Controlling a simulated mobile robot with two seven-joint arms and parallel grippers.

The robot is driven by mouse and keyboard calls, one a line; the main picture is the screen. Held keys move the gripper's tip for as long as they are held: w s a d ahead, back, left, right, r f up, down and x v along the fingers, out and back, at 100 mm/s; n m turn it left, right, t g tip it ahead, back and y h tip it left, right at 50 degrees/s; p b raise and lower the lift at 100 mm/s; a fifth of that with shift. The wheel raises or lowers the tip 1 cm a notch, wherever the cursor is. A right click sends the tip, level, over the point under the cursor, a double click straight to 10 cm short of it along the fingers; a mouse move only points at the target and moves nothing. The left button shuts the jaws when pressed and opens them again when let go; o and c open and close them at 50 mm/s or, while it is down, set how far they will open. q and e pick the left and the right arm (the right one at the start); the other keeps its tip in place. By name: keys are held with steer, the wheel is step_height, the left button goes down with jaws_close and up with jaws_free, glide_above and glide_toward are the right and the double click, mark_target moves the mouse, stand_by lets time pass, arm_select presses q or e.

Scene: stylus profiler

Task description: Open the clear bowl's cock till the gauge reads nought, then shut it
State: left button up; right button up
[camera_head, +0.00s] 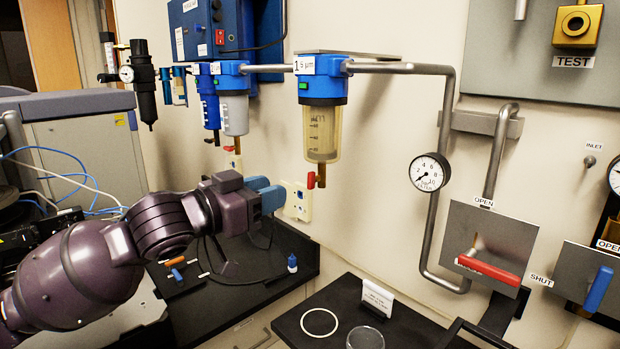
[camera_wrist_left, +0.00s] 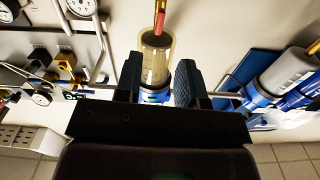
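The clear bowl (camera_head: 322,132) hangs under a blue filter head labelled 1; it looks yellowish. Its cock, a red lever (camera_head: 311,180) beside a brass outlet, points down at the bowl's bottom. My left gripper (camera_head: 268,192) is left of the cock and a little lower, apart from it. Its two fingers are spread and empty. In the left wrist view the bowl (camera_wrist_left: 156,62) shows beyond and between the fingers, with the red lever (camera_wrist_left: 160,20) at the top. The gauge (camera_head: 429,172) is on the pipe to the right; its needle points lower left, exact reading too small. My right gripper is not seen.
Another filter (camera_head: 234,112) with a grey bowl hangs at the left. A red lever (camera_head: 489,269) and a blue lever (camera_head: 598,289) are on panels at the right. A black bench (camera_head: 340,300) bears a white ring (camera_head: 319,323) and a glass dish (camera_head: 365,338). A white wall socket (camera_head: 297,201) is behind my gripper.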

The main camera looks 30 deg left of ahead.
mark_target(309, 179)
arm_select(q)
steer(key=p+x, duration=0.1)
steer(key=x, duration=0.8)
steer(key=shift+d+p, duration=0.1)
steer(key=shift+p, duration=0.2)
jaws_close()
